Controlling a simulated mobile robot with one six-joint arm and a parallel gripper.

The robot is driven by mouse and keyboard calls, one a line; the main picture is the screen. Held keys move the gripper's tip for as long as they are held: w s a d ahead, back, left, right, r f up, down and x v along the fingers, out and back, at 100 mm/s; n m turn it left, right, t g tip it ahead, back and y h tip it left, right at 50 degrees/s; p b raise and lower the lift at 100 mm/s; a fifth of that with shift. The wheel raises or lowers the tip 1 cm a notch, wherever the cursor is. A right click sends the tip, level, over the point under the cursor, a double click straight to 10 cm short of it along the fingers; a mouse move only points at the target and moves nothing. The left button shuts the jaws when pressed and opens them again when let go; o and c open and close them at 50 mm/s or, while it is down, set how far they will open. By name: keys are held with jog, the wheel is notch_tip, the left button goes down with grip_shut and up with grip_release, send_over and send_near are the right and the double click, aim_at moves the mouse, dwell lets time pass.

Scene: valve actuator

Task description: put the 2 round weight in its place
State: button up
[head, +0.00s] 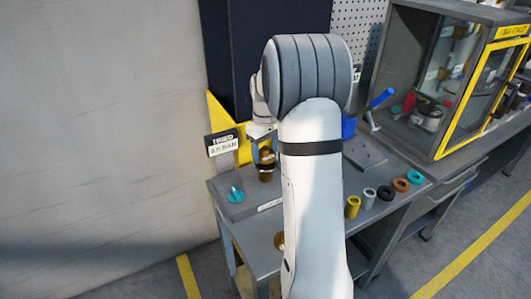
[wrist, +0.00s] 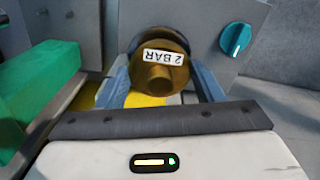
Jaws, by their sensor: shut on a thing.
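The 2 round weight (wrist: 176,76) is a brass-brown disc with a stub toward the camera and a white "2 BAR" label, upside down in the wrist view. My gripper (wrist: 161,72) is shut on it, one blue-grey finger on each side. In the head view my gripper (head: 264,152) is at the left of the bench, beside the yellow bracket, with the brown weight (head: 266,174) below it. The underside of the weight is hidden, so I cannot tell if it touches anything. I cannot make out its place.
A teal knob (head: 236,195) is close by on the left, also in the wrist view (wrist: 236,38). A gold round part (head: 279,240) is partly behind my arm. Several cylinders and rings (head: 385,193) line the bench's right. A blue-handled tool (head: 381,98) and glass cabinet (head: 440,75) stand behind.

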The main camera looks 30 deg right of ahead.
aim_at(265, 148)
jog(key=shift+f, duration=0.75)
jog(key=shift+f, duration=0.1)
jog(key=o, duration=1.1)
notch_tip(265, 148, up, 12)
jog(key=shift+r+b, duration=0.1)
jog(key=shift+b, duration=0.3)
jog(key=s+a+r+m+t, duration=0.1)
jog(key=s+a+r, duration=0.1)
jog(key=s+a, duration=0.8)
jog(key=s+a+f, duration=0.1)
jog(key=s+a, duration=0.1)
jog(key=s, duration=0.3)
jog(key=s+a+f+m+t, duration=0.1)
jog(key=s+a+f, duration=0.1)
jog(key=s, duration=0.4)
jog(key=s+a+f+m+t, duration=0.1)
jog(key=s+a+f, duration=0.1)
jog(key=s, duration=0.3)
jog(key=shift+s+f, duration=0.2)
jog(key=shift+s, duration=0.15)
